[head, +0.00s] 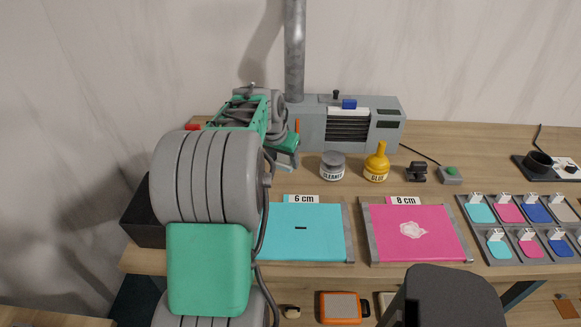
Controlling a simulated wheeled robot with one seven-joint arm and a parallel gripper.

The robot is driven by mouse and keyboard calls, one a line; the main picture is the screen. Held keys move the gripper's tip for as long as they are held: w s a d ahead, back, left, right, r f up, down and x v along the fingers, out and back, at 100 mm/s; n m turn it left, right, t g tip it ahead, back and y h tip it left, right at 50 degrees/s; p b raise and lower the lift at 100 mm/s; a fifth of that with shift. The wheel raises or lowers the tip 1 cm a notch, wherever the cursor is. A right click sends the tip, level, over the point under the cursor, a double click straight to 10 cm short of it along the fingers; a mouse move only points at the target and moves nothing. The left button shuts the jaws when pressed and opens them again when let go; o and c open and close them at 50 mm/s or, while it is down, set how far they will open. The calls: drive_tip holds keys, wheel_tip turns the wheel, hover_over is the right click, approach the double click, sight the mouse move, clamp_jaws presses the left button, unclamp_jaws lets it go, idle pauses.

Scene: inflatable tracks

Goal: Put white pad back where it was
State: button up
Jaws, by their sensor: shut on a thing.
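My gripper (286,158) is at the end of my arm, over the back left of the bench, left of the grey cleaner jar. It is partly hidden by my own arm links. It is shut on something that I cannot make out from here. I cannot pick out a white pad for certain in this view. A pink sheet (390,250) marked 8 cm lies on the bench with a whitish patch (412,231) on it. A turquoise sheet (320,245) marked 6 cm lies to its left, with a short dark slit.
A grey machine (312,128) stands behind my gripper. The cleaner jar (333,167), yellow glue bottle (376,165), a small black holder (417,172) and a green-button box (451,175) stand in a row. A tray (479,245) of coloured patches is at right. A black box (143,222) is at left.

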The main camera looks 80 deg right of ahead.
drive_tip(key=p, duration=0.2)
hover_over(291, 175)
drive_tip(key=f, duration=0.6)
drive_tip(key=shift+a+f, duration=0.25)
drive_tip(key=shift+f, duration=0.1)
drive_tip(key=f+p, duration=0.1)
drive_tip(key=f, duration=0.2)
drive_tip(key=shift+d+f, duration=0.15)
drive_tip(key=shift+d, duration=0.05)
drive_tip(key=shift+f, duration=0.4)
drive_tip(key=o, duration=1.3)
drive_tip(key=shift+r, duration=0.15)
